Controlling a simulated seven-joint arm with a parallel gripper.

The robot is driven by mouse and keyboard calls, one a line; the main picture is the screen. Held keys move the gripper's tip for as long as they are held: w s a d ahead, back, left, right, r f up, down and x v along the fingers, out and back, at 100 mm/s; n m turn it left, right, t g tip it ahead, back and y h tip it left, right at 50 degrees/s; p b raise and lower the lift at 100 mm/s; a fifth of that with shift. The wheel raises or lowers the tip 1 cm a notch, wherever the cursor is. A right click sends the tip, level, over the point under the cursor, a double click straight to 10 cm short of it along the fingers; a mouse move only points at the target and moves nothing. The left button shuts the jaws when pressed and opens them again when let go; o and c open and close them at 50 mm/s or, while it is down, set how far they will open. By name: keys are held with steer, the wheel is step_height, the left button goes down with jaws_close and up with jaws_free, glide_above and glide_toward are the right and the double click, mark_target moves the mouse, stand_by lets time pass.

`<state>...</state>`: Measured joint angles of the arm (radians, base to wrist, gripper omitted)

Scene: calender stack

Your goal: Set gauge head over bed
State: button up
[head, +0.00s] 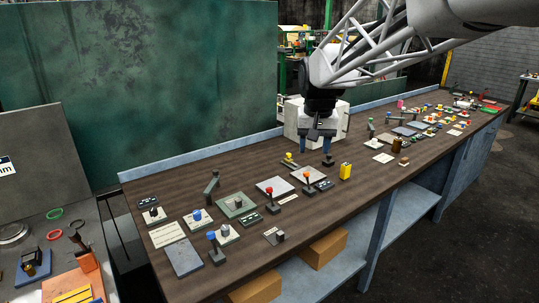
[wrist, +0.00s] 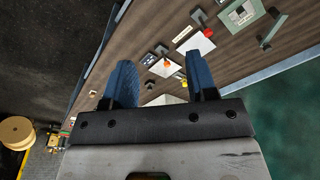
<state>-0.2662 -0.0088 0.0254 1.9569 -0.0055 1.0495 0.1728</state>
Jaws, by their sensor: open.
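My gripper (head: 317,143) hangs above the middle of the bench, with its blue fingers pointing down. In the wrist view my gripper (wrist: 157,72) has its fingers apart, with nothing seen held between them. A small black block with a knob (head: 328,161) lies on the bench just below and to the right of the fingers. A dark green angled bracket (head: 213,183) stands farther left, beside a grey-green plate with a knob (head: 237,206). No readable label marks the gauge head or the bed, so I cannot tell which parts they are.
The dark wooden bench (head: 163,176) carries many small plates and levers. More clutter fills the right end.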

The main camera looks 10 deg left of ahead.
steer(key=w+a+f, duration=0.2)
steer(key=w+a, duration=0.7)
steer(key=n+g, duration=0.1)
steer(key=n, duration=0.1)
glide_above(215, 171)
steer(key=f, duration=1.4)
steer(key=shift+w+d+f, duration=0.15)
steer(key=shift+d+f, duration=0.05)
steer(key=shift+a+f, duration=0.2)
steer(key=shift+f, duration=3.9)
steer(key=shift+c, duration=0.4)
